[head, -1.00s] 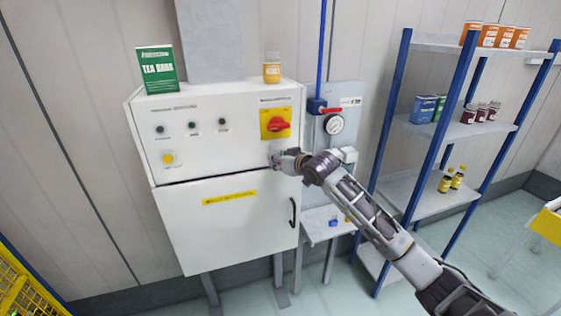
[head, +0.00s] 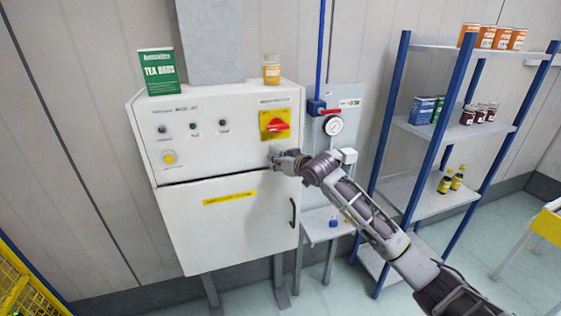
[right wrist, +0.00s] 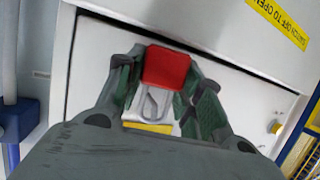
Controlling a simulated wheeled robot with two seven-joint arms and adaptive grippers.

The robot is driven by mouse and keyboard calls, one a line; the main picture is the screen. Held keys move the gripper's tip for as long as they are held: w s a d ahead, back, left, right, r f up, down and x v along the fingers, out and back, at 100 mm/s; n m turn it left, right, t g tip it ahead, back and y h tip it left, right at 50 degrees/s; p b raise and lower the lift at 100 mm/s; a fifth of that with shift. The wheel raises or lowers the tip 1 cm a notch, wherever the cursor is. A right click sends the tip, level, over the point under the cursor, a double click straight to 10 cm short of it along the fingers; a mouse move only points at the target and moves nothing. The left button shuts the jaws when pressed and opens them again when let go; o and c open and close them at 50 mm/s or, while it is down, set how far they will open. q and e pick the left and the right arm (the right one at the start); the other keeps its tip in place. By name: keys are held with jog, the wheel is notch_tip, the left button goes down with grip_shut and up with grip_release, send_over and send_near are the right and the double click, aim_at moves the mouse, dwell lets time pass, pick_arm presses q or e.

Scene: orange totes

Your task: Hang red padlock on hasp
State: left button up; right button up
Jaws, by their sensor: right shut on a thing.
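The red padlock (right wrist: 166,67) sits between the fingers of my right gripper (right wrist: 165,85) in the right wrist view. The gripper is shut on its red body. A grey loop, which looks like its shackle (right wrist: 152,104), lies in front of a pale plate, perhaps the hasp. I cannot tell whether the shackle is around or beside the hasp. In the head view my right gripper (head: 278,158) is at the white cabinet's (head: 230,225) front, below the red rotary switch (head: 278,125) on its yellow plate. It hides the padlock there. My left gripper is out of view.
A green tea box (head: 158,72) and an orange-yellow jar (head: 271,70) stand on the cabinet. A pressure gauge (head: 333,125) and a small side table (head: 318,233) are to the right. A blue-framed shelf (head: 440,135) with goods stands further right.

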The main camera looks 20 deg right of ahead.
jog(key=shift+f, duration=0.4)
jog(key=o, duration=0.9)
jog(key=shift+w+f, duration=0.1)
jog(key=shift+w, duration=0.05)
jog(key=shift+o, duration=0.8)
jog(key=shift+w+a+f, duration=0.1)
jog(key=shift+w+a, duration=0.05)
jog(key=shift+w, duration=0.2)
jog(key=shift+s, duration=0.1)
jog(key=shift+r, duration=0.2)
jog(key=shift+v, duration=1.05)
jog(key=v, duration=1)
